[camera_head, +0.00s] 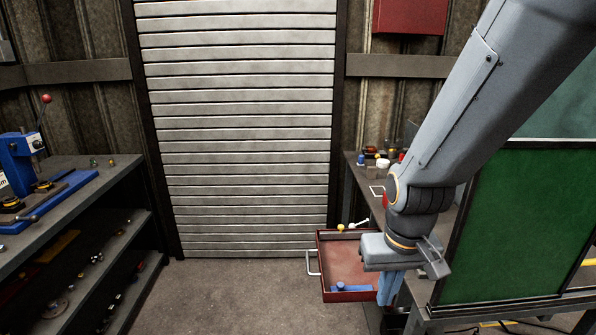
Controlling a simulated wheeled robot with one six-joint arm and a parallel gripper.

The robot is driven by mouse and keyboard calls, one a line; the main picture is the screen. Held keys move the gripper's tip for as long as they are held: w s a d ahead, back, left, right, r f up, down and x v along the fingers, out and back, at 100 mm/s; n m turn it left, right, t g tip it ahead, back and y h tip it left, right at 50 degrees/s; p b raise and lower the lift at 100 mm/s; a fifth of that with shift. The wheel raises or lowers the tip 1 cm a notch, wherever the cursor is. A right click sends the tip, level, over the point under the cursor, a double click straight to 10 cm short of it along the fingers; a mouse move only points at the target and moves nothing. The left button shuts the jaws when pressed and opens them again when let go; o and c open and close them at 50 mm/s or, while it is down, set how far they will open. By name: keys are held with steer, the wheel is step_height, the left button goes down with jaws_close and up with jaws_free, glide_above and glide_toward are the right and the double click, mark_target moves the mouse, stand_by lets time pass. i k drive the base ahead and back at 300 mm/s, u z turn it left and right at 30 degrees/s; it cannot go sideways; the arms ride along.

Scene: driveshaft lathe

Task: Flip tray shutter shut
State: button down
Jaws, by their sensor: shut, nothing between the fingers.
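A red open tray (327,246), shaped like a pulled-out drawer, sticks out to the left from the workbench at lower right. A pale handle (309,263) is on its left side. A blue item (350,288) lies in it, and yellow and white items show at its back edge. I cannot make out a separate shutter flap on the tray. My gripper (388,288) is shut and empty, pointing down at the tray's right side. It hides that part of the tray, and I cannot tell if they touch.
A large slatted metal shutter (240,120) is down at the back. The right workbench (350,165) holds small items; a green panel (525,220) stands at right. A left bench (75,190) carries a blue press (20,160). The floor (235,295) between is clear.

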mark_target(340, 287)
steer(key=u, duration=1.3)
steer(key=k, duration=0.75)
steer(key=z, duration=0.95)
steer(key=i, duration=1)
